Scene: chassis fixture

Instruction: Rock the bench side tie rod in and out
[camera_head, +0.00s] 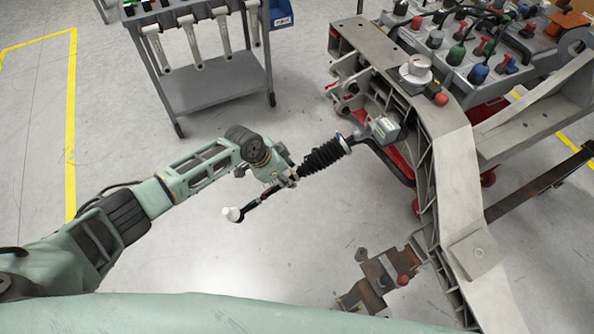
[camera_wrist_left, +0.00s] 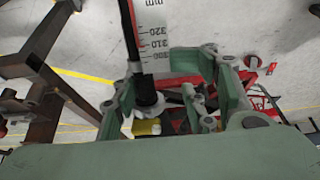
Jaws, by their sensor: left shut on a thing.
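The tie rod (camera_head: 256,202) sticks out to the lower left from a ribbed black bellows (camera_head: 325,156) on the grey chassis fixture (camera_head: 440,150). A white joint end (camera_head: 233,214) caps its free end. My left gripper (camera_head: 285,178) is shut on the rod, between the bellows and the white end. In the left wrist view, the fingers of my left gripper (camera_wrist_left: 178,105) stand around a dark rod (camera_wrist_left: 143,85). A white scale (camera_wrist_left: 152,35) marked in mm, with 300 to 320 readable, lies beside that rod. The exact finger contact is partly hidden. My right gripper is not in view.
A tray of several coloured-capped parts (camera_head: 470,45) is at the back right. A rusty bracket (camera_head: 380,280) is at the lower middle. The floor below the rod is clear.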

